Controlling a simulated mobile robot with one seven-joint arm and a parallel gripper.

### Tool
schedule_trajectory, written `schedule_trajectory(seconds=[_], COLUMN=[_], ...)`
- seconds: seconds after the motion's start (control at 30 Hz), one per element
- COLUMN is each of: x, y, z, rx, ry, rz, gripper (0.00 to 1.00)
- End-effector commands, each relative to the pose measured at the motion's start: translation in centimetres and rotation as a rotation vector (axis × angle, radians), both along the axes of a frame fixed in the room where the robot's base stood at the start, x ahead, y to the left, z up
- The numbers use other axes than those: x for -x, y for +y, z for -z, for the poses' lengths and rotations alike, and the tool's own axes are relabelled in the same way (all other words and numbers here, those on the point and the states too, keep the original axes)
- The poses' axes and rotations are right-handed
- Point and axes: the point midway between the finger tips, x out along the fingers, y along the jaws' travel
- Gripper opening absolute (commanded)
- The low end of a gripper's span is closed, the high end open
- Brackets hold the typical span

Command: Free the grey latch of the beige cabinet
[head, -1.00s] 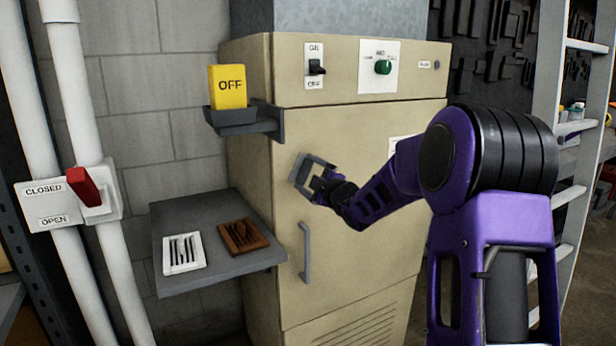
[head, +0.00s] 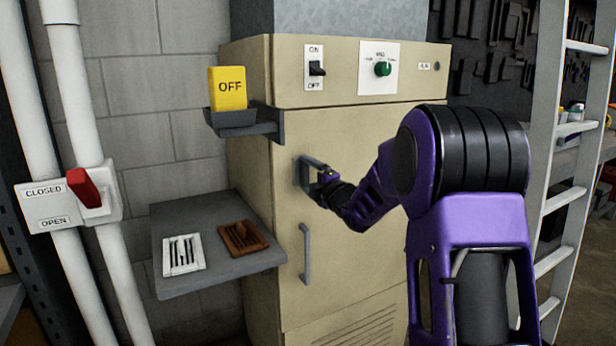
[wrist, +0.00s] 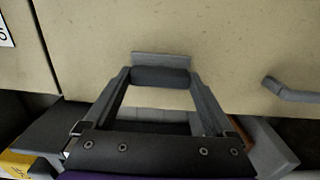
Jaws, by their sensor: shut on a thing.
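The beige cabinet (head: 345,220) stands in the middle of the head view, its door closed. The grey latch (head: 302,173) is on the door's left part, above the grey door handle (head: 306,254); my gripper partly hides it there. My gripper (head: 318,175) is at the latch, shut on it. In the wrist view, the two fingers of my gripper (wrist: 160,86) touch the ends of the dark rounded part of the latch (wrist: 161,76). A lighter grey plate shows behind it, against the beige door.
A yellow OFF block (head: 229,88) sits in a bracket on the cabinet's left side. Below, a grey shelf (head: 200,279) bears a white slotted piece (head: 182,254) and a brown one (head: 242,238). A red lever (head: 84,187) is on the pipes at left; a ladder (head: 565,150) stands right.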

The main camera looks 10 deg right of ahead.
Motion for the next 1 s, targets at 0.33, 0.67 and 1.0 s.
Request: schedule_trajectory(seconds=[0.33,0.67,1.0], x=[0.0,0.3,6.1], y=[-0.1,-0.2,-2.1], z=[-0.1,0.0,-0.1], rx=[0.005,0.003,0.003], ry=[-0.003,0.000,-0.001], rz=[0.001,0.001,0.003], gripper=[0.97,1.00,1.00])
